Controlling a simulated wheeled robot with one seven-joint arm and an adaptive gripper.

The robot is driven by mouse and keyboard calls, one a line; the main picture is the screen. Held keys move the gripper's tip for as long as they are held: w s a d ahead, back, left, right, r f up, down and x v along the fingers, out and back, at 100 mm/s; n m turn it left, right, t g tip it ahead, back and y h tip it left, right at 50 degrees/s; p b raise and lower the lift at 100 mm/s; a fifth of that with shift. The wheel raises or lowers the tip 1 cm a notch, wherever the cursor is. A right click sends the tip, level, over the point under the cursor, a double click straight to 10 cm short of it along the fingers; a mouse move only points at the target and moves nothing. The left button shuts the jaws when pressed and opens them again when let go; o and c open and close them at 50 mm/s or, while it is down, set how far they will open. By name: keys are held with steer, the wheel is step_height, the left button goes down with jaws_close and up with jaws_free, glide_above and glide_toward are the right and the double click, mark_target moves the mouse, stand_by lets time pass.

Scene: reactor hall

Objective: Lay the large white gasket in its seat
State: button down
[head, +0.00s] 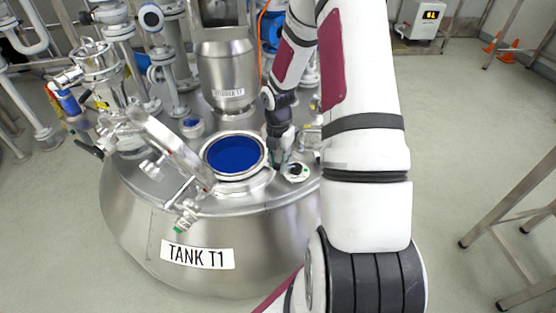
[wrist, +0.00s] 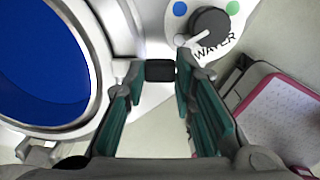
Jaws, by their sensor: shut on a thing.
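The round opening of Tank T1 shows deep blue inside (head: 235,155). A pale white ring (head: 237,177) runs around it and looks level; it also shows in the wrist view (wrist: 97,78). I cannot tell for sure how much of this ring is the white gasket and how much is the metal seat. My gripper (head: 277,163) points down just right of the opening. In the wrist view its teal fingers (wrist: 160,78) are closed on a small black block (wrist: 160,70). Whether this block belongs to the gasket is not clear.
A round WATER panel with a black knob (wrist: 210,24) sits close to my fingertips. The tilted metal lid (head: 175,143) stands open left of the opening. A steel vessel (head: 226,70) and pipes crowd the back. Floor is free at the left front.

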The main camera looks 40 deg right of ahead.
steer(key=shift+f, duration=0.1)
steer(key=c, duration=1.2)
jaws_free()
steer(key=shift+c, duration=0.2)
step_height(320, 180, up, 6)
steer(key=p, duration=0.6)
steer(key=shift+p, duration=0.3)
